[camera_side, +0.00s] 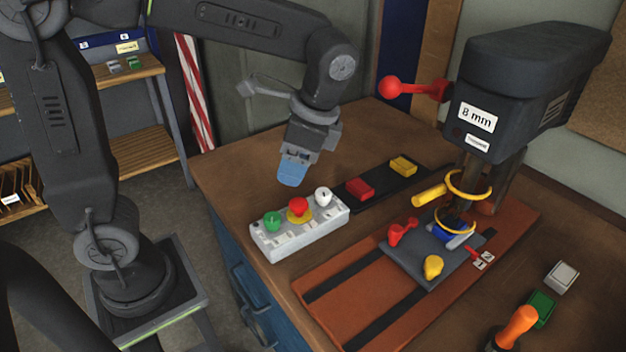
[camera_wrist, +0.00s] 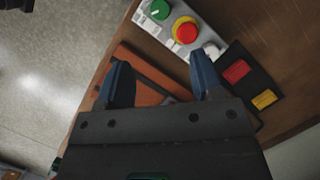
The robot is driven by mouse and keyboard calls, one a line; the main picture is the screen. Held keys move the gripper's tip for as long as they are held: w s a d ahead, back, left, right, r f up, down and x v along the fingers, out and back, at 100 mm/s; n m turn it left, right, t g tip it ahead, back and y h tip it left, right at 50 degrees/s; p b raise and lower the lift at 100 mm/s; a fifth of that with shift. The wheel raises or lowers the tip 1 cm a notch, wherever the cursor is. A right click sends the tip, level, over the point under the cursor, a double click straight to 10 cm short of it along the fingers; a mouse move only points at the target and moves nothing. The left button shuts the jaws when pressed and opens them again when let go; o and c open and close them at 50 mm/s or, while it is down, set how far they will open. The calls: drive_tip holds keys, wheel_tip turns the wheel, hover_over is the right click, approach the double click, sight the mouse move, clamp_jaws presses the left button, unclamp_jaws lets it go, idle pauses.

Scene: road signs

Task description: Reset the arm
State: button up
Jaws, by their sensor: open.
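My gripper (camera_side: 291,172) hangs at the end of my bent arm, above the left part of the brown bench and behind the grey button box. In the wrist view its two blue fingers (camera_wrist: 160,84) stand wide apart with nothing between them. It is open and empty. The button box (camera_side: 300,228) carries a green button (camera_side: 272,221), a red button on a yellow ring (camera_side: 298,208) and a white knob (camera_side: 323,196). My gripper is apart from the box and touches nothing that I can see.
A drill press (camera_side: 520,90) with a red-knobbed lever (camera_side: 391,88) stands at the right. A black strip holds a red block (camera_side: 360,188) and a yellow block (camera_side: 403,166). An orange-handled tool (camera_side: 516,327) lies at the front right. Bare bench (camera_side: 240,180) lies left of my gripper.

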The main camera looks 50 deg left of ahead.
drive_tip(key=s+a+r+n+t+h, duration=0.1)
drive_tip(key=s+a+n+t+h, duration=0.1)
drive_tip(key=s+n+t, duration=0.6)
drive_tip(key=shift+s+a+r+n+h, duration=0.2)
drive_tip(key=shift+a+n+h, duration=0.15)
drive_tip(key=shift+a, duration=0.25)
